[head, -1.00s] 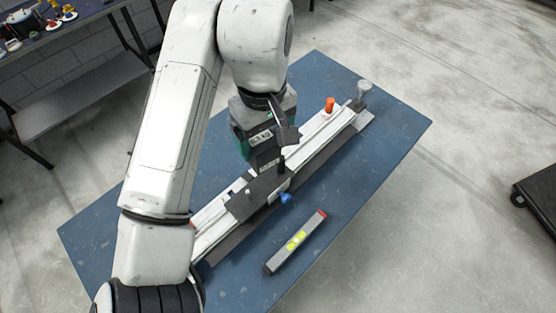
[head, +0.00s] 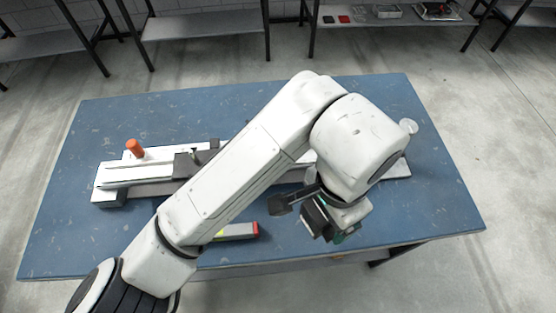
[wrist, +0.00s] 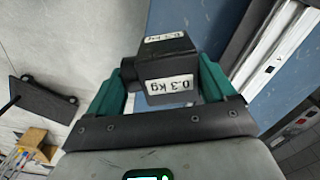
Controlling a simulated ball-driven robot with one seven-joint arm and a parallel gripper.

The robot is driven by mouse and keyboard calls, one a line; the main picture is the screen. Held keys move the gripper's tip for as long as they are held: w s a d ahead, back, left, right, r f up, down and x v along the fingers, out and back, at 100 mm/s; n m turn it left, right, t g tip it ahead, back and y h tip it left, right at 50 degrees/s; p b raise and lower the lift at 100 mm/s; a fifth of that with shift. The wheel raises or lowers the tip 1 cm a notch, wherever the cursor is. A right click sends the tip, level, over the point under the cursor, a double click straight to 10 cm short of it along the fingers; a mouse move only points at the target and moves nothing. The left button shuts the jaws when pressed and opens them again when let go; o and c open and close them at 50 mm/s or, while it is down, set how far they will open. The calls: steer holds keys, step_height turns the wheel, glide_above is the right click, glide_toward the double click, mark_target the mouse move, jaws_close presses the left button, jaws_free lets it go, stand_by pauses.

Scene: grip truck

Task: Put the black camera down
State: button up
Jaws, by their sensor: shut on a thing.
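The black camera (wrist: 160,62) is a small dark box with white "0.3 kg" labels. In the wrist view it sits between the two green fingers of my gripper (wrist: 160,76), which is shut on it. In the head view my gripper (head: 335,226) hangs at the right, above the front part of the blue table (head: 420,200). The camera's outline is hard to separate from the dark gripper parts there.
A long white and grey rail (head: 115,172) lies across the table, partly behind my arm. A red-ended grey bar (head: 240,231) lies near the front edge. The table's back strip and left front are bare.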

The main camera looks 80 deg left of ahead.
steer(key=shift+w+d+f, duration=0.1)
steer(key=shift+w+d, duration=0.1)
steer(key=shift+w, duration=0.05)
steer(key=shift+w+f, duration=0.1)
steer(key=shift+w, duration=0.1)
steer(key=shift+w+a+f, duration=0.55)
steer(key=shift+w+f, duration=1.6)
steer(key=shift+w, duration=0.05)
steer(key=shift+w+a+f, duration=0.5)
steer(key=shift+w+f, duration=1.6)
steer(key=shift+w, duration=0.1)
steer(key=shift+w+a+f, duration=0.55)
steer(key=shift+w+f, duration=1.6)
steer(key=shift+w, duration=0.05)
steer(key=shift+f, duration=0.1)
steer(key=o, duration=0.8)
